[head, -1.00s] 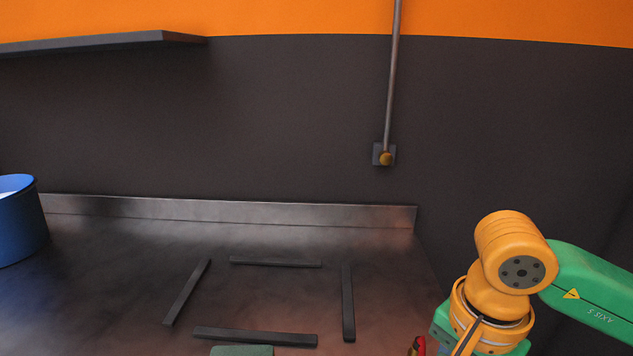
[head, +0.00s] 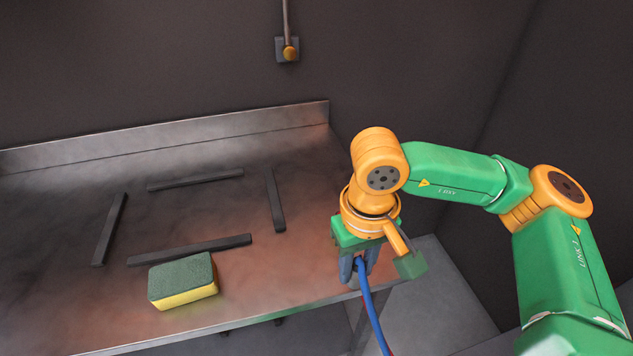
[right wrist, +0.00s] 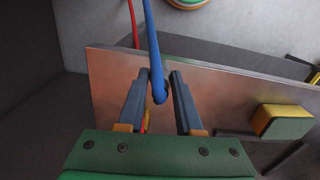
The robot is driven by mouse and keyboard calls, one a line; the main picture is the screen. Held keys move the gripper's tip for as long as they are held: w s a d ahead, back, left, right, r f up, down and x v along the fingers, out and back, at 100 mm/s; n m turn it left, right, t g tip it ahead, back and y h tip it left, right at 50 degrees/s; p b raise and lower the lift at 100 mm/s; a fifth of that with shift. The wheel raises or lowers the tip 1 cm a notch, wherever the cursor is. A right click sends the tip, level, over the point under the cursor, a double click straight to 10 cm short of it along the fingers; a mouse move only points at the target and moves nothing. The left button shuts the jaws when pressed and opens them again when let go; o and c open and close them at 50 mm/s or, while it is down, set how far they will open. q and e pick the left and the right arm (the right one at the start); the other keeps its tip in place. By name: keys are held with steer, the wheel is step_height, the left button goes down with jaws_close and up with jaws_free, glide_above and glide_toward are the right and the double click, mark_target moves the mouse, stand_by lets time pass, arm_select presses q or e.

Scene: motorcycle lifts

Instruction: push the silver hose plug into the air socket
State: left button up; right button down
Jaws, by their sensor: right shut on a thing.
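The air socket (head: 290,53) is a brass-coloured fitting on a small grey plate on the dark wall, at the foot of a thin pipe. My right gripper (head: 359,270) is over the right front edge of the steel bench, lower than the socket and to its right. It is shut at the end of a blue hose (head: 371,315), which hangs down from it. In the right wrist view the blue hose (right wrist: 151,40) runs in between the two fingers (right wrist: 160,85). The silver plug itself is hidden by the fingers and hose. My left gripper is out of view.
The steel bench (head: 70,260) has a raised back edge (head: 200,133). On it lie several dark bars in a rough square and a green-yellow sponge (head: 183,280). The bench between my gripper and the wall looks clear. A red hose (right wrist: 134,22) shows beside the blue one.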

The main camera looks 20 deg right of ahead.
steer(key=s+a+r+n, duration=0.2)
steer(key=a+r+n, duration=0.4)
steer(key=a, duration=0.4)
steer(key=shift+a+r+n, duration=0.15)
steer(key=shift+r+n, duration=0.05)
steer(key=shift+n, duration=0.7)
steer(key=a+f+n, duration=0.1)
steer(key=n, duration=0.1)
steer(key=w+a+f+n, duration=0.1)
steer(key=a+f+n, duration=0.1)
steer(key=shift+w+a+f, duration=0.1)
steer(key=shift+f, duration=0.1)
steer(key=s+d+r+m, duration=0.1)
steer(key=d+r+m, duration=0.5)
steer(key=m, duration=0.1)
steer(key=shift+d+r+m, duration=0.25)
steer(key=shift+r+m, duration=0.05)
steer(key=shift+r, duration=0.05)
steer(key=shift+a, duration=0.15)
